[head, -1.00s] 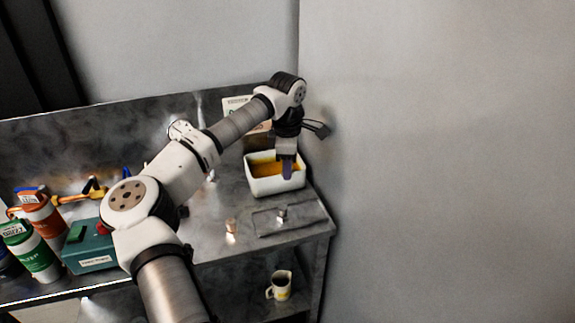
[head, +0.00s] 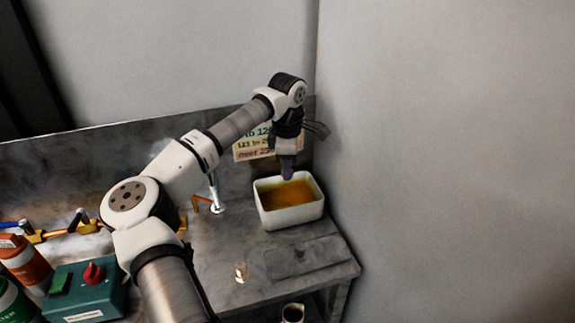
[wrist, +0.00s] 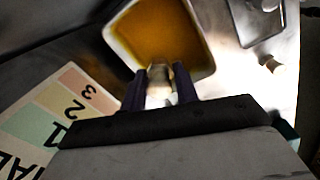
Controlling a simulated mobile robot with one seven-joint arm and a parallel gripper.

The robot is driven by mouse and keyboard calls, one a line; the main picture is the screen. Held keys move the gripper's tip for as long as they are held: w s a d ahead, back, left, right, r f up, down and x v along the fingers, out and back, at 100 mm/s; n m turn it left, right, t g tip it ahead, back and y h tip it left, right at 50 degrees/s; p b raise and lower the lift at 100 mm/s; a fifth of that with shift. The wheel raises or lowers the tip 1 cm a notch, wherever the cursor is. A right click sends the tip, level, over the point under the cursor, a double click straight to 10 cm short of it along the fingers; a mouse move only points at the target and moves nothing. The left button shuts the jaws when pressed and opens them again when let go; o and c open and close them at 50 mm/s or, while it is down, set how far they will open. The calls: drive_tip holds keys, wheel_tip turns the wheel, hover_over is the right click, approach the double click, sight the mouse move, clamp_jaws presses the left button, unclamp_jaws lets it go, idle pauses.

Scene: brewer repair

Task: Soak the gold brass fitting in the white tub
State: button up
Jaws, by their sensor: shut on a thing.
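The white tub (head: 292,217) stands at the back right of the bench with amber liquid (head: 290,193) in it. My gripper (head: 287,176) points down at the tub's back edge, its tips seemingly above the liquid. In the wrist view my gripper (wrist: 168,88) is shut on a small, shiny, pale-gold fitting (wrist: 159,84). The fitting shows between the fingers, in front of the tub's near rim; its lower end is hard to make out. In the head view the fitting is hidden by the fingers. The tub fills the top of the wrist view (wrist: 203,67).
A flat grey tray (head: 325,252) with a small piece lies before the tub. A small coppery fitting (head: 240,271) stands left of it. A number chart (head: 252,148) leans at the back wall. A green box with a red knob (head: 88,290) sits left. A wall bounds the right.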

drive_tip(key=shift+s+f+b, duration=0.1)
drive_tip(key=shift+f+b, duration=2.95)
drive_tip(key=shift+f, duration=2.3)
drive_tip(key=shift+r, duration=0.1)
drive_tip(key=shift+r+p, duration=2.9)
drive_tip(key=shift+r, duration=2.05)
